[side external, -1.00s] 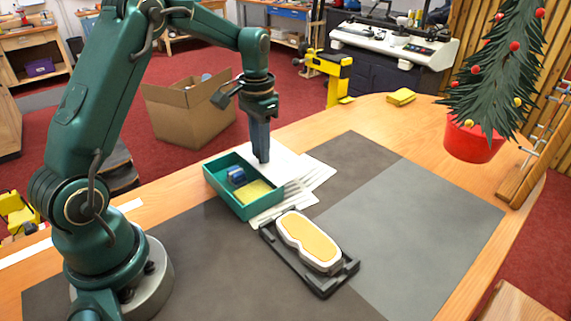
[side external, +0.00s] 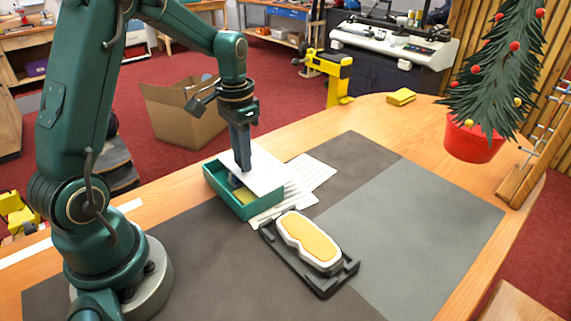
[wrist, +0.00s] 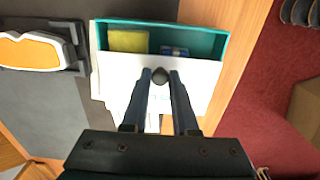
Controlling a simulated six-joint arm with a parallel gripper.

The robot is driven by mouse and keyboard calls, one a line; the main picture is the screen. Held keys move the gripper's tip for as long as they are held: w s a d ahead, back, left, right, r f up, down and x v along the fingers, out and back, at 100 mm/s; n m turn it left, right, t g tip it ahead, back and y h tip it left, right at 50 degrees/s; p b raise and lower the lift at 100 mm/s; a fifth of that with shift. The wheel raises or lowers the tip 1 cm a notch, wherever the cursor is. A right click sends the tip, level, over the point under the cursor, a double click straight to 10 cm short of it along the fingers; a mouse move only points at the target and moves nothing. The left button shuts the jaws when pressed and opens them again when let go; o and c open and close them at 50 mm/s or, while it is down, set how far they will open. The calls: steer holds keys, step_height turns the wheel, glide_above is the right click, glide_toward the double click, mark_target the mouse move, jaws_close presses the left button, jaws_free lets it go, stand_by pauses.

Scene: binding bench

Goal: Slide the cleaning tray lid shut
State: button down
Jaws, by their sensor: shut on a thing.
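The teal cleaning tray (side external: 232,204) sits near the back edge of the bench, and its white lid (side external: 263,175) covers part of it. In the wrist view, the lid (wrist: 202,76) lies across the near part of the tray (wrist: 213,45), leaving a strip open. A yellow pad (wrist: 128,41) and a blue item (wrist: 173,51) show in that opening. My gripper (side external: 244,168) points down at the lid. In the wrist view, its fingers are shut on the dark round knob (wrist: 159,75) on the lid.
White sheets (side external: 312,174) lie on the bench beside the tray. A black holder (side external: 325,286) with an orange and white piece (side external: 308,241) stands in front of the tray. The grey mat (side external: 415,225) to the right is clear. A potted tree (side external: 470,143) stands at the right.

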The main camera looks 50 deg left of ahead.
steer(key=shift+s, duration=1.9)
steer(key=c, duration=1)
jaws_free()
steer(key=shift+o, duration=0.2)
step_height(320, 180, up, 10)
